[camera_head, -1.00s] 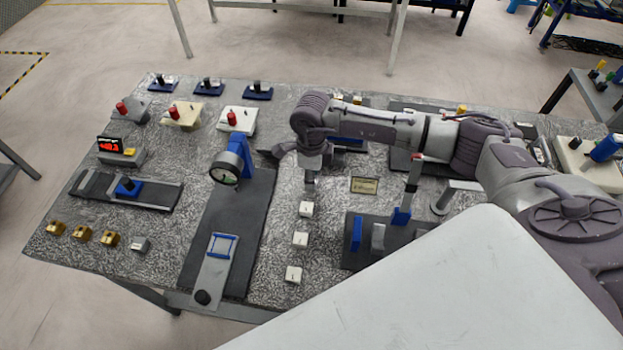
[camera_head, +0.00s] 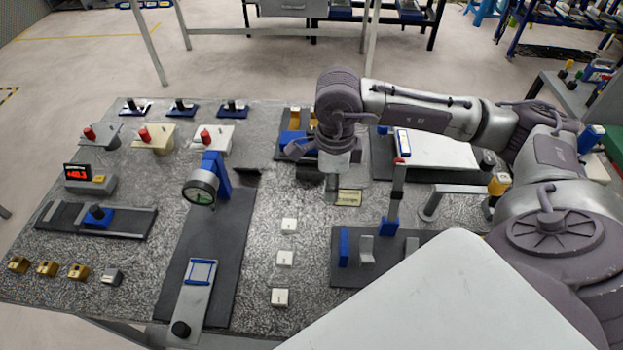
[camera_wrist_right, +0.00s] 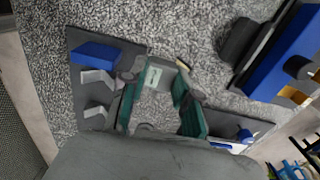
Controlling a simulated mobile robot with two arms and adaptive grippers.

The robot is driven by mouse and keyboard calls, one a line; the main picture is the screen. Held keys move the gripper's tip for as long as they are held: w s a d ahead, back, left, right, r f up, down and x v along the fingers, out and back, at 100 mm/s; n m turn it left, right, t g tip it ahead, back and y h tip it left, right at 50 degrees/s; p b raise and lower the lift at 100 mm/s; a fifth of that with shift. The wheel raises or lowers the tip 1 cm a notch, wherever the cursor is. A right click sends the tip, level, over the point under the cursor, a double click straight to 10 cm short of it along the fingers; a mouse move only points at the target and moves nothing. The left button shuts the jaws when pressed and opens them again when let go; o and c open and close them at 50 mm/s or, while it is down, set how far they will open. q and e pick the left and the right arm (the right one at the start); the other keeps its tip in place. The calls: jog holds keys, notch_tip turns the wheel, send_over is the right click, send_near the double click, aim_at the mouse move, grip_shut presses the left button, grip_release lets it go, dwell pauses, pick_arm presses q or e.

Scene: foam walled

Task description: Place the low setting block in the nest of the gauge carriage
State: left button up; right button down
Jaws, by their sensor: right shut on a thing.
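My right gripper (camera_head: 332,188) points down over the middle of the table. In the right wrist view its green-padded fingers (camera_wrist_right: 160,108) are shut on a pale block (camera_wrist_right: 154,76), mostly hidden in the head view. I cannot tell whether it is the low setting block. The gauge carriage (camera_head: 190,304) lies to the left, with its blue-framed nest (camera_head: 201,272) empty. The dial gauge (camera_head: 201,188) stands behind it on a blue post. My left gripper is not in view.
Three white labelled pieces (camera_head: 285,258) stand in a column between carriage and gripper. A dark plate (camera_head: 350,276) with blue and grey blocks lies to the right. A small label plate (camera_head: 349,197) is beside the gripper. Brass blocks (camera_head: 47,268) sit at far left.

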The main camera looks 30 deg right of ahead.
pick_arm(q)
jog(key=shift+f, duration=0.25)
pick_arm(e)
jog(key=s+a+n, duration=0.1)
jog(key=a+n, duration=0.3)
jog(key=n, duration=0.8)
jog(key=s+a+r+n, duration=0.1)
jog(key=a+n, duration=0.4)
jog(key=n, duration=0.8)
jog(key=shift+s+r, duration=0.25)
jog(key=shift+r, duration=0.05)
